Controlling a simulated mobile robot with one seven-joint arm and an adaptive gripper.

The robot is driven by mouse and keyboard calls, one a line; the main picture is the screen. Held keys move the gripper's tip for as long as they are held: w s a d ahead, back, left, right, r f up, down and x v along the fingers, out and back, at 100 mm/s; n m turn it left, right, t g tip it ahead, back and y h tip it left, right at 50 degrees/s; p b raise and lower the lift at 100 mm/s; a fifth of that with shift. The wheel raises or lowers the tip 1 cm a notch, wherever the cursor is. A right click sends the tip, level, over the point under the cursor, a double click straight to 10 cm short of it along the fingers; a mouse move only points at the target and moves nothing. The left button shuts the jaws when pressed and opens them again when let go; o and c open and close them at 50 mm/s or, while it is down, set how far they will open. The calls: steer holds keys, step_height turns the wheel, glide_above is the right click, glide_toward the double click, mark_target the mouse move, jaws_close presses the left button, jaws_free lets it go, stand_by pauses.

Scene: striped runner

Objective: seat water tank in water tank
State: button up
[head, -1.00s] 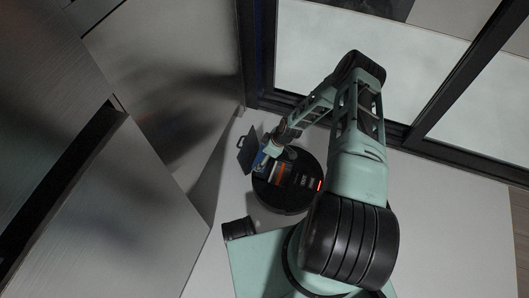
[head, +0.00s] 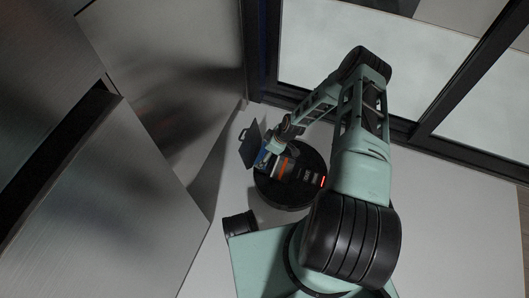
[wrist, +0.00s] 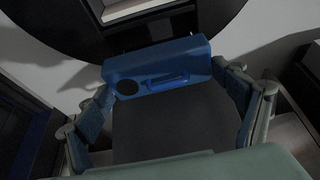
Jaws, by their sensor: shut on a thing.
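My gripper (head: 269,152) is over the left part of a round black robot vacuum (head: 312,188). In the wrist view the fingers (wrist: 172,112) stand on both sides of a blue tank piece, the water tank (wrist: 182,72), and are shut on it. The tank has a round dark hole and a recessed grip on its blue face, with a dark grey surface below. In the head view only a little blue shows beside the fingers. Its underside and any contact with the vacuum are hidden.
A dark flat panel with a loop handle (head: 250,145) stands tilted at the vacuum's left. A small black cylinder (head: 239,225) is near my base. Grey cabinet fronts (head: 125,200) close off the left; a dark-framed glass panel (head: 350,65) stands behind.

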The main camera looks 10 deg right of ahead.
steer(key=shift+f+p, duration=0.35)
steer(key=shift+f, duration=1.1)
steer(key=shift+f, duration=1.65)
steer(key=o, duration=1.3)
steer(key=v, duration=1.2)
steer(key=shift+d, duration=0.15)
